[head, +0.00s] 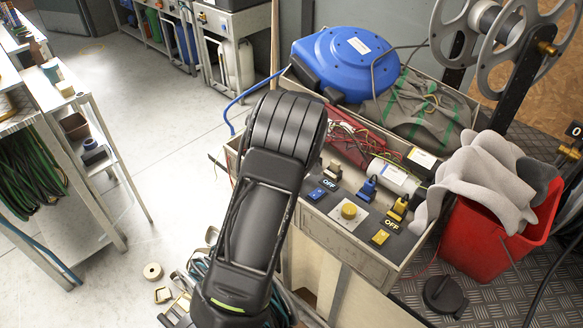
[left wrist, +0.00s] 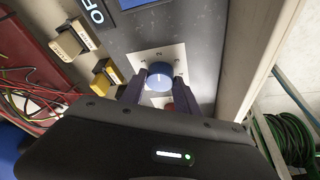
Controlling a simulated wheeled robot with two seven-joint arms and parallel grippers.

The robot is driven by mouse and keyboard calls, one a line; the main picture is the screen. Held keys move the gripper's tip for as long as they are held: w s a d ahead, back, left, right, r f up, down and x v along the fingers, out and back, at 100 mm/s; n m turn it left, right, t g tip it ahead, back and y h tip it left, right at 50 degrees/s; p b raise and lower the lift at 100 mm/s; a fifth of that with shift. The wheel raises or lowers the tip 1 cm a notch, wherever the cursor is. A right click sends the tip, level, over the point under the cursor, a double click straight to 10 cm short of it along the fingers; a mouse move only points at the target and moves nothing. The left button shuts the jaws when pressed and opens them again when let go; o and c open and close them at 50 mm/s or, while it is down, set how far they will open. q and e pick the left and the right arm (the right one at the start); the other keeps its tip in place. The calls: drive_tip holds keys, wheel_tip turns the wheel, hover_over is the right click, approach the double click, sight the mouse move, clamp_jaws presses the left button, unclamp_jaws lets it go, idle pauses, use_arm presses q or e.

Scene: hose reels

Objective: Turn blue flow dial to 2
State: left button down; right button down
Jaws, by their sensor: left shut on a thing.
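The blue flow dial (left wrist: 158,76) is a round knob on a pale square plate in the left wrist view. My left gripper (left wrist: 159,92) has one dark finger on each side of the knob and is shut on it. A small light mark shows on the knob's face. In the head view the dial and the left fingertips are hidden behind my dark arm. My right gripper is in neither view.
A yellow dial (head: 348,211), a blue switch (head: 366,188) and a yellow switch (head: 397,208) sit on the panel beside my arm. A blue hose reel (head: 345,62) and a red bin (head: 490,230) stand nearby. In the left wrist view, a red part (left wrist: 169,107) lies just behind the fingers.

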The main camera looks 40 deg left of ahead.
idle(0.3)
use_arm(q)
drive_tip(key=c, duration=0.9)
unclamp_jaws()
drive_tip(key=v, duration=0.7)
drive_tip(key=shift+r, duration=0.4)
drive_tip(key=shift+d+r, duration=0.1)
